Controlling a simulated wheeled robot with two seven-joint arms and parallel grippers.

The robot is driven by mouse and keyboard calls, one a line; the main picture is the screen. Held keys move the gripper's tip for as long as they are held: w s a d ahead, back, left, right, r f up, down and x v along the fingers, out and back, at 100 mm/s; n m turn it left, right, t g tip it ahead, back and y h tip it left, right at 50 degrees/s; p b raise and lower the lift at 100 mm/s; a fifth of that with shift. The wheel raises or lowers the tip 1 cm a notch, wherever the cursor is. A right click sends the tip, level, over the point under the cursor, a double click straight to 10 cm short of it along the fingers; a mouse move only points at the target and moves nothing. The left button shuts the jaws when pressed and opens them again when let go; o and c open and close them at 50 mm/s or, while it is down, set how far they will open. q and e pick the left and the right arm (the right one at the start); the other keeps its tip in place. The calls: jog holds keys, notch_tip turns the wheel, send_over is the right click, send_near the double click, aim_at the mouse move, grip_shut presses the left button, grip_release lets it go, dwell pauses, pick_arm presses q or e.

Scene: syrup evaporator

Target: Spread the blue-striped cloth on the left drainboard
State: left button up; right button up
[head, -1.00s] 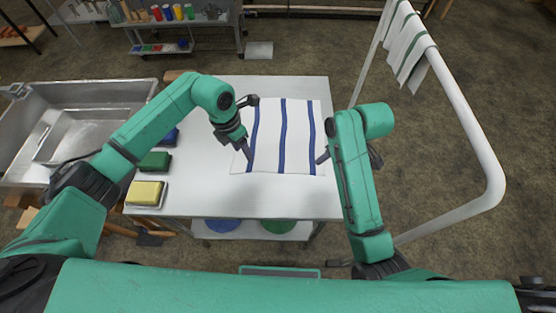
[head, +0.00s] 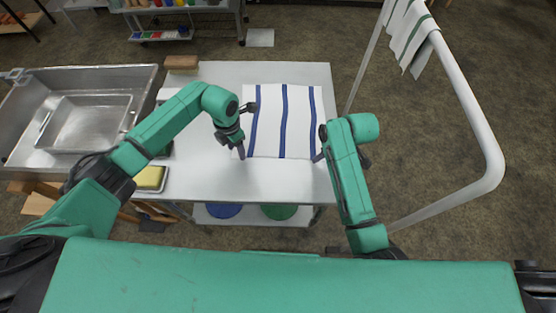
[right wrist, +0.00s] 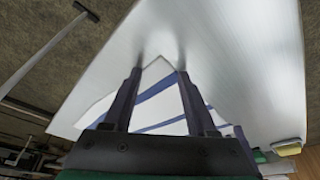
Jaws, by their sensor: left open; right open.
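The blue-striped cloth (head: 270,120) lies spread flat and nearly square on the pale metal drainboard (head: 215,182) to the right of the sink in the head view. Its three blue stripes run from back to front. My left gripper (head: 241,152) is open at the cloth's near left corner. My right gripper (head: 318,157) is at the near right corner, partly hidden by my forearm. In the right wrist view its open fingers (right wrist: 160,66) point past a corner of the cloth (right wrist: 160,112); I see nothing pinched between them.
A metal sink (head: 60,165) with an inner basin is at the left. A yellow sponge (head: 151,177) in a tray sits at the drainboard's left edge. A white rail (head: 470,105) with hanging cloths (head: 410,35) stands at the right. The drainboard's front strip is clear.

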pick_arm(q)
jog(key=shift+f, duration=0.1)
pick_arm(e)
jog(key=shift+f, duration=0.1)
pick_arm(q)
jog(key=shift+s, duration=0.1)
grip_shut()
pick_arm(e)
grip_shut()
